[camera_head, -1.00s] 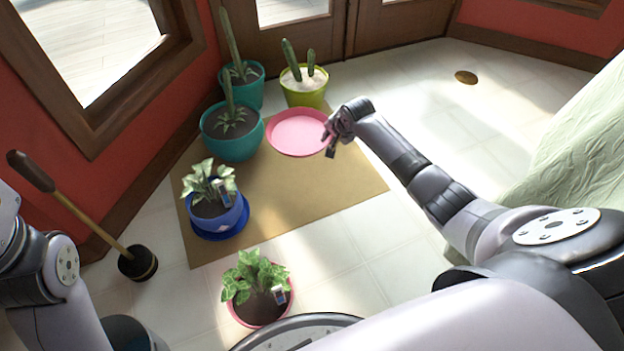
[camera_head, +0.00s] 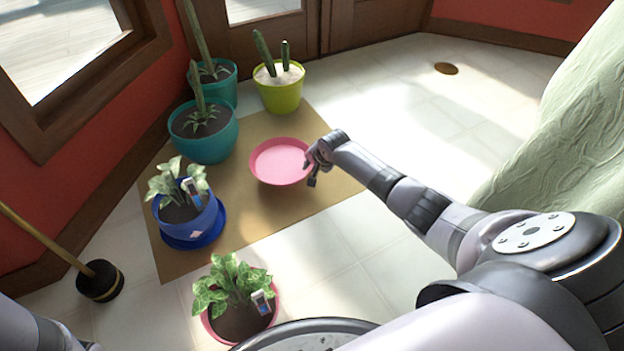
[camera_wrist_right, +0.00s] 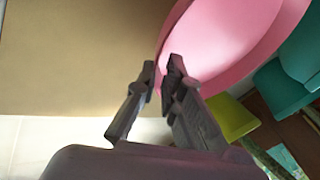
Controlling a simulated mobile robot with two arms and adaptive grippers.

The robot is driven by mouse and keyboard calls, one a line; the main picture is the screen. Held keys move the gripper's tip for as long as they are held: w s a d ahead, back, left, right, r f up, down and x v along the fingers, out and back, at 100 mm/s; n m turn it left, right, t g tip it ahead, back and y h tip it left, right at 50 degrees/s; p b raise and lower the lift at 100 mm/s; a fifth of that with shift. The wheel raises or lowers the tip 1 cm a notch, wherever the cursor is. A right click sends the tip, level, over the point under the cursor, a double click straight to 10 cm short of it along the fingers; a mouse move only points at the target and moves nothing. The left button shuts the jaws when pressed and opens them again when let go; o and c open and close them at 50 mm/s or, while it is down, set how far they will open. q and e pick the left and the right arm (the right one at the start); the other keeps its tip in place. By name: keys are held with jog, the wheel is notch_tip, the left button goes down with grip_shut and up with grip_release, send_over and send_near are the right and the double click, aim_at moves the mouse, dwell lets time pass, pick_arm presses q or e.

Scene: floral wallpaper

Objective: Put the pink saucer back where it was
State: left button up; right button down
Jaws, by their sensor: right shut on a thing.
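The pink saucer (camera_head: 279,162) is over the brown mat (camera_head: 240,215) in the head view. My right gripper (camera_head: 309,172) is shut on its right rim. In the right wrist view the fingers (camera_wrist_right: 160,78) meet at the edge of the saucer (camera_wrist_right: 225,38), which looks tilted there. I cannot tell how high the saucer is above the mat. My left gripper is out of view.
A blue pot on a blue saucer (camera_head: 190,238) stands on the mat's left part. Teal pots (camera_head: 203,140) and a lime cactus pot (camera_head: 281,93) stand behind. A pink potted plant (camera_head: 238,305) is in front. A plunger (camera_head: 100,280) stands left.

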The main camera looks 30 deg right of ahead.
notch_tip(320, 180, down, 4)
jog(key=b, duration=0.3)
jog(key=shift+f, duration=0.25)
jog(key=c, duration=1.7)
grip_release()
